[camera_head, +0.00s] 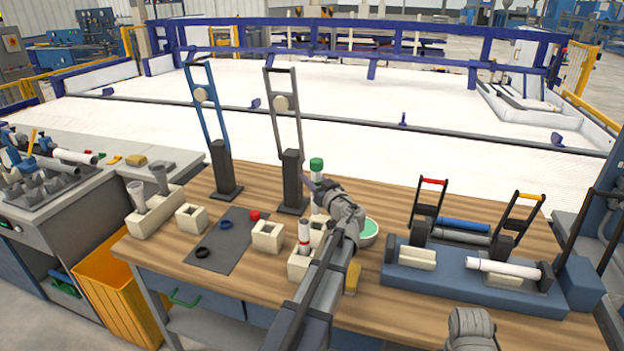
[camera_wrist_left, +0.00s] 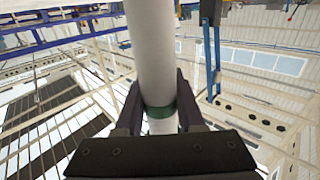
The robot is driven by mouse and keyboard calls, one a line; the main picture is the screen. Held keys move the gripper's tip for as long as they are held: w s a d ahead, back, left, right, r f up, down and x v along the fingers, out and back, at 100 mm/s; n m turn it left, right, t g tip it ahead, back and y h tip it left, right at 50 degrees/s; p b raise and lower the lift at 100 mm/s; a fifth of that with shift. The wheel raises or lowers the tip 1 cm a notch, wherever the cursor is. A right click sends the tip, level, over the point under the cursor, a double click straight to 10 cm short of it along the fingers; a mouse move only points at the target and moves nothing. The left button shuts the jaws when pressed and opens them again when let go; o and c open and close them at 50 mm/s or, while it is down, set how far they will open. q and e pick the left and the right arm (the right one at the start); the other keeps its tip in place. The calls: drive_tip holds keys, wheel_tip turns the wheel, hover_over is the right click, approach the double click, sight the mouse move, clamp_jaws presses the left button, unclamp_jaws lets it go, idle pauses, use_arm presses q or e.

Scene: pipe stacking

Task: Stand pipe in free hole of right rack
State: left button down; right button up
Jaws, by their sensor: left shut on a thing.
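A white pipe with a green part (camera_head: 317,164) stands near upright in my left gripper (camera_head: 316,186). In the left wrist view the white pipe (camera_wrist_left: 154,50) runs between the two dark fingers (camera_wrist_left: 160,105), with its green band at the fingers. The gripper is shut on it. The pale right rack (camera_head: 299,267) is below, on the table. My right gripper's fingers do not show.
Pale blocks (camera_head: 267,235) and a dark mat (camera_head: 228,250) lie between the racks. A green bowl (camera_head: 368,232) is right of my left gripper. A blue fixture (camera_head: 440,283) with a white pipe (camera_head: 503,267) fills the right side. Tall stands rise behind.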

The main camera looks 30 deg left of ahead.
use_arm(q)
drive_tip(key=shift+s+d+f+b, duration=0.1)
drive_tip(key=shift+f+b, duration=0.8)
drive_tip(key=shift+f, duration=0.15)
drive_tip(key=shift+d+f+b, duration=0.1)
drive_tip(key=shift+f+b, duration=0.75)
drive_tip(key=shift+f, duration=0.15)
drive_tip(key=shift+f+b, duration=0.6)
drive_tip(key=shift+f+b, duration=3.2)
drive_tip(key=shift+f, duration=0.15)
drive_tip(key=shift+c, duration=2.2)
unclamp_jaws()
